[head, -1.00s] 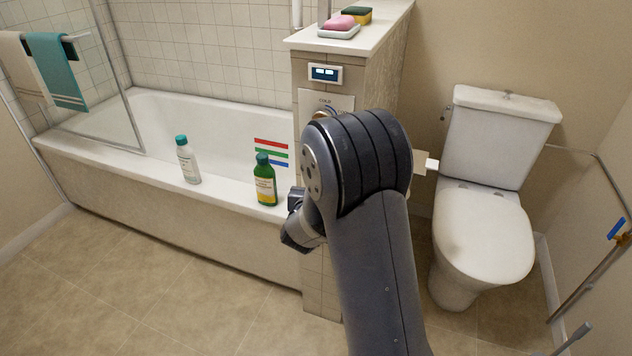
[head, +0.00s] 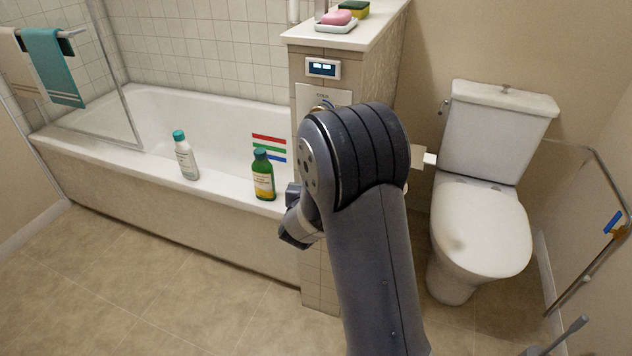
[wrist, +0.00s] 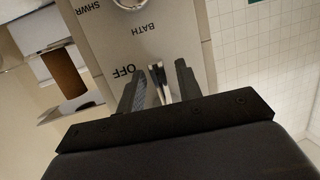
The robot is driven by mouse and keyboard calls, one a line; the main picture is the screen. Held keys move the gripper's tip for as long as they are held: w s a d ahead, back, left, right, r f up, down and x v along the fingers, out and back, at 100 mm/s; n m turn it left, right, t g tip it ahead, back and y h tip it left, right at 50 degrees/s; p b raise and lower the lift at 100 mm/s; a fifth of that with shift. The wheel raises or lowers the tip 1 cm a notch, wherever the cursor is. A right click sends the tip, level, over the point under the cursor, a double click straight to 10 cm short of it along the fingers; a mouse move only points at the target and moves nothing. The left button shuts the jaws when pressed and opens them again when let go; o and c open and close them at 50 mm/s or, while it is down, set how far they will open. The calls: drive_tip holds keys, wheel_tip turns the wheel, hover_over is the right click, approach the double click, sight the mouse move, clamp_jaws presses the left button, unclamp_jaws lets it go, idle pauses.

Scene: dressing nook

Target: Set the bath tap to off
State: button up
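The bath tap's control panel (wrist: 110,43) fills the upper middle of the wrist view, seen turned over, with the labels SHWR, BATH and OFF. A round metal knob (wrist: 130,3) is cut off at its top edge. A thin pale and dark lever-like part (wrist: 158,82) stands near OFF, between the fingers of my gripper (wrist: 160,85). The fingers are apart, with gaps visible on either side of the part. I cannot tell how deep it sits between them.
A white bottle (head: 186,160) and a green bottle (head: 263,178) stand on the rim of the bathtub (head: 100,166). A display (head: 323,68) is above the panel; a soap dish (head: 336,26) is on the ledge. The toilet (head: 485,225) is right; floor at left is clear.

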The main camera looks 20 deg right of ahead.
drive_tip(key=v, duration=1)
drive_tip(key=shift+s+p, duration=0.25)
drive_tip(key=shift+p, duration=0.2)
drive_tip(key=shift+w, duration=0.15)
drive_tip(key=b+x, duration=0.1)
drive_tip(key=x, duration=0.9)
drive_tip(key=shift+w, duration=0.25)
drive_tip(key=shift+w+f+b, duration=0.1)
drive_tip(key=shift+f+b, duration=0.1)
drive_tip(key=shift+b, duration=0.1)
drive_tip(key=shift+a+r, duration=0.1)
drive_tip(key=shift+r, duration=0.05)
